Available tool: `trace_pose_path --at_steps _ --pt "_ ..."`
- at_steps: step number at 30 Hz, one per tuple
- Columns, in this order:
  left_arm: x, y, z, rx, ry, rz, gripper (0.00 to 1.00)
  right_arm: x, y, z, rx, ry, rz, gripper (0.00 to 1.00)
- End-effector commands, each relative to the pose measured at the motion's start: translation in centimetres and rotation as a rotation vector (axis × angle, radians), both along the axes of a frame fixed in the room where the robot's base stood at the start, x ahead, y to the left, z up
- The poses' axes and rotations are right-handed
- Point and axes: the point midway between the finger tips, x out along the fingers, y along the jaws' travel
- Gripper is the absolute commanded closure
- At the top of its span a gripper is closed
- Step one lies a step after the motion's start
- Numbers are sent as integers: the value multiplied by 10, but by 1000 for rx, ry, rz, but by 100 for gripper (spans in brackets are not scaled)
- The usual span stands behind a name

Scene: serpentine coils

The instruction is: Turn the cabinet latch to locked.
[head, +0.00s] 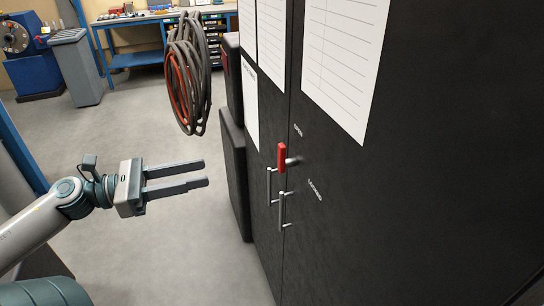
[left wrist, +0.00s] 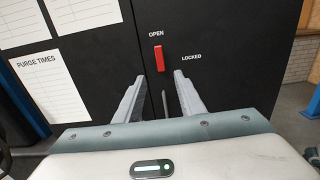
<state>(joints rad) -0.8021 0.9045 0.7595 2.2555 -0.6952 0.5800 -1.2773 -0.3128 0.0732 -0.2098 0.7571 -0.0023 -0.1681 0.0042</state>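The black cabinet (head: 430,190) fills the right of the head view. Its red latch handle (head: 282,158) stands upright at the seam between the doors, on a small grey pivot. The latch also shows in the left wrist view (left wrist: 159,58), below the word OPEN and left of the word LOCKED. My left gripper (head: 207,173) is open and empty, pointing at the cabinet from the left, with a clear gap before the latch. In the left wrist view the latch appears just beyond and between the fingertips. My right gripper is not in view.
Two vertical grey door handles (head: 282,212) sit just below the latch. Paper sheets (head: 345,60) are fixed on the doors. Coiled hoses (head: 188,75) hang left of the cabinet. A workbench (head: 135,58) and a grey bin (head: 77,65) stand far back. The floor between is clear.

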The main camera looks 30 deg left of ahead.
Motion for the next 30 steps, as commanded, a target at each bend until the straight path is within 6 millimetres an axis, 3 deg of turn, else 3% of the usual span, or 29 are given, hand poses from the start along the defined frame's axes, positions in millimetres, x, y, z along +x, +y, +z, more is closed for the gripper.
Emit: trace_pose_path --at_steps 11,30 --pt "15 -13 2 -1 -1 -2 64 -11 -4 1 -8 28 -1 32" --pt "71 -63 2 -3 -2 0 64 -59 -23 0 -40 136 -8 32"
